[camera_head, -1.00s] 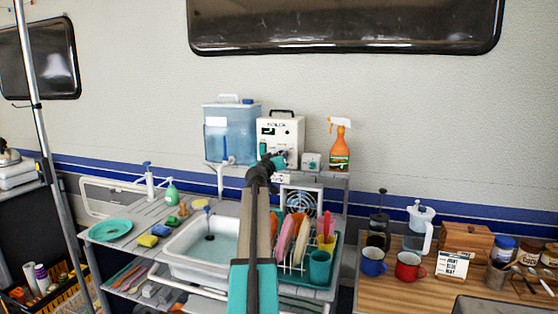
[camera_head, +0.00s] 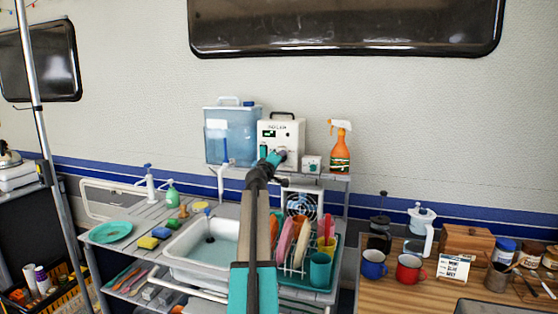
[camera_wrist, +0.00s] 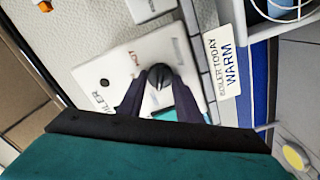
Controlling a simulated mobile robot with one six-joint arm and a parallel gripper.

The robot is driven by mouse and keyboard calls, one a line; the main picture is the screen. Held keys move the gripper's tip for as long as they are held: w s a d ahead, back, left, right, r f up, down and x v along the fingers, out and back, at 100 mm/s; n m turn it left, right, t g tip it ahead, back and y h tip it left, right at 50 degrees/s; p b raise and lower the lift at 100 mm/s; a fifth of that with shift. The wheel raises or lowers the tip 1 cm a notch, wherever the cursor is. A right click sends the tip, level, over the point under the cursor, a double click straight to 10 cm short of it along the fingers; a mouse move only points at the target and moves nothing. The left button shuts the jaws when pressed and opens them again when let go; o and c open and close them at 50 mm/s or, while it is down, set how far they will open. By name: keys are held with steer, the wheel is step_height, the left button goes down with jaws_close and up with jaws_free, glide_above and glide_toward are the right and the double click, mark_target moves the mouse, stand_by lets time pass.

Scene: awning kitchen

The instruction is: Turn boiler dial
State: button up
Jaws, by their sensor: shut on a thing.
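The boiler (camera_head: 281,130) is a white box with a dark top handle, standing on the shelf above the sink. My gripper (camera_head: 274,158) reaches its front face and covers part of it. In the wrist view, the boiler's white front (camera_wrist: 101,76) appears tilted, with partly hidden lettering and a small red mark. The dark, rounded boiler dial (camera_wrist: 159,75) sits between the two fingers of my gripper (camera_wrist: 160,88), which is shut on it. The dial's pointer direction is not clear. A card (camera_wrist: 218,72) beside the boiler front reads "BOILER TODAY WARM".
A blue water container (camera_head: 231,136) stands left of the boiler. A small white box (camera_head: 312,164) and an orange spray bottle (camera_head: 340,146) stand to the right. Below are the sink (camera_head: 190,240) and a dish rack (camera_head: 325,262) with plates.

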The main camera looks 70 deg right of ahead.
stand_by(0.4)
steer(key=o, duration=1)
steer(key=shift+s+a+b, duration=0.15)
steer(key=shift+a+b, duration=0.15)
steer(key=shift+a, duration=1.95)
steer(key=shift+s+a+b, duration=0.15)
steer(key=shift+a+b, duration=0.15)
steer(key=shift+a, duration=2)
steer(key=shift+s+a+b, duration=0.15)
steer(key=shift+a+b, duration=0.15)
steer(key=shift+a, duration=1.95)
